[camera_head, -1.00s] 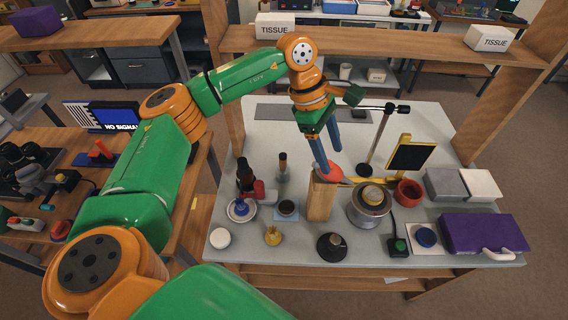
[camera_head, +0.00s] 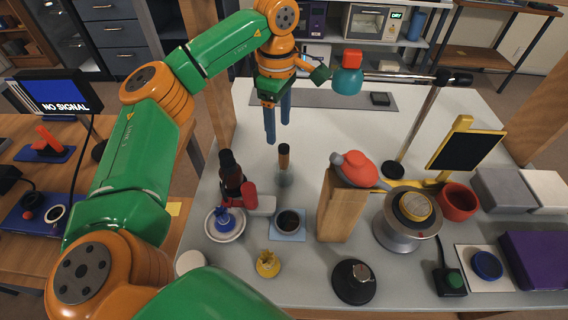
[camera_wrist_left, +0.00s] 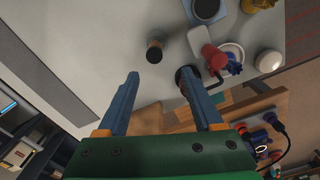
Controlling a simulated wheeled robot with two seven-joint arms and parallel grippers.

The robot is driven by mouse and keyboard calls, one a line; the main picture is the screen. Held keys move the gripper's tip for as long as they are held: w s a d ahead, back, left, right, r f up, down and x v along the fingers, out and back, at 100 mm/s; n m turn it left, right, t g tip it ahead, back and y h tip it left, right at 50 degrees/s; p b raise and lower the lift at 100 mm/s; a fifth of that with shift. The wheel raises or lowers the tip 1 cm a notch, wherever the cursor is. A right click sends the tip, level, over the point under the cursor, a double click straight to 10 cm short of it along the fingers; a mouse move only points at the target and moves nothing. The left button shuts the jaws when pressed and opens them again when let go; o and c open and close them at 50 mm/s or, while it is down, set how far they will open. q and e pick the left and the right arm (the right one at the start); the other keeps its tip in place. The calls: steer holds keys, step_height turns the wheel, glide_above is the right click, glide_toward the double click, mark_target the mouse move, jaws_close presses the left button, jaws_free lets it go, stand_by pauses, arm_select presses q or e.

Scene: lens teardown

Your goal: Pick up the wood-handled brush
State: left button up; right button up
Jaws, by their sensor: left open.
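The wood-handled brush (camera_head: 284,157) appears to be the upright piece with a brown wooden handle, standing in a small pale holder (camera_head: 283,179) on the grey-white table. In the left wrist view the brush (camera_wrist_left: 154,51) is seen nearly end-on, just beyond the fingertips and between their lines. My left gripper (camera_head: 277,122) points down with its blue fingers apart, above and slightly behind the brush in the head view. Its two fingers (camera_wrist_left: 158,75) show empty in the left wrist view. My right gripper is in neither view.
A dark bottle-like tool with a red part (camera_head: 231,175) stands close left of the brush. A wooden block (camera_head: 341,208) with a red-topped blower (camera_head: 356,167), a metal lens piece (camera_head: 399,232) and a lamp stand (camera_head: 415,130) are to the right. The table's back is mostly clear.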

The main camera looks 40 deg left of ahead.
mark_target(283, 147)
arm_select(q)
steer(key=f, duration=0.1)
steer(key=f+b, duration=0.1)
steer(key=f, duration=0.1)
steer(key=shift+w+a+f, duration=0.1)
steer(key=shift+w, duration=0.1)
steer(key=shift+w+a+f, duration=0.1)
steer(key=shift+w+f, duration=0.05)
steer(key=shift+f, duration=0.5)
steer(key=f, duration=0.2)
steer(key=d+f+p, duration=0.1)
steer(key=f, duration=0.2)
steer(key=shift+w+f, duration=0.2)
steer(key=shift+f, duration=0.1)
jaws_close()
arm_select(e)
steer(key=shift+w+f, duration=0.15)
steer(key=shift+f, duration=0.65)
